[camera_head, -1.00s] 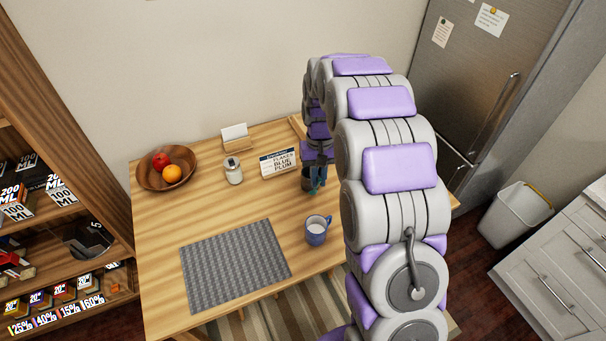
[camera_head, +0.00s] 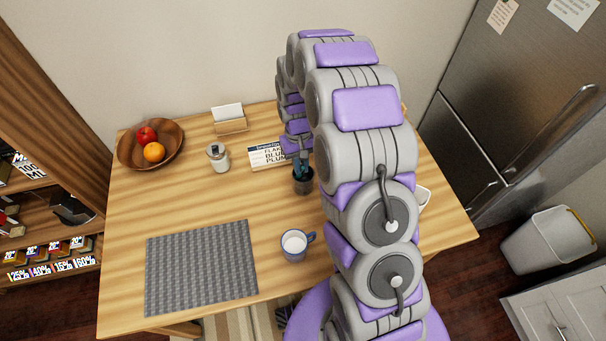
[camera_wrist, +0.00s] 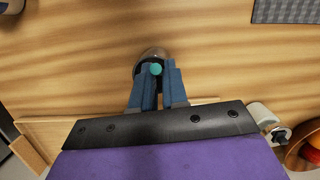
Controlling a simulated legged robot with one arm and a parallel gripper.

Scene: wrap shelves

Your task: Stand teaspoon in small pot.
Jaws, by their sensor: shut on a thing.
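The small dark pot (camera_head: 303,188) stands on the wooden table, right of the label sign. My gripper (camera_head: 301,166) points down directly over its mouth, with the fingertips at about rim level. In the wrist view, my blue gripper fingers (camera_wrist: 156,84) are shut on the teaspoon, of which only a round teal end (camera_wrist: 156,68) shows clearly. The pot's rim (camera_wrist: 149,53) shows around and behind that end. The rest of the teaspoon is hidden by the fingers and the pot, so I cannot tell whether it touches the bottom.
A blue mug (camera_head: 294,250) and a grey placemat (camera_head: 200,268) are nearer. My arm hides the table's right part.

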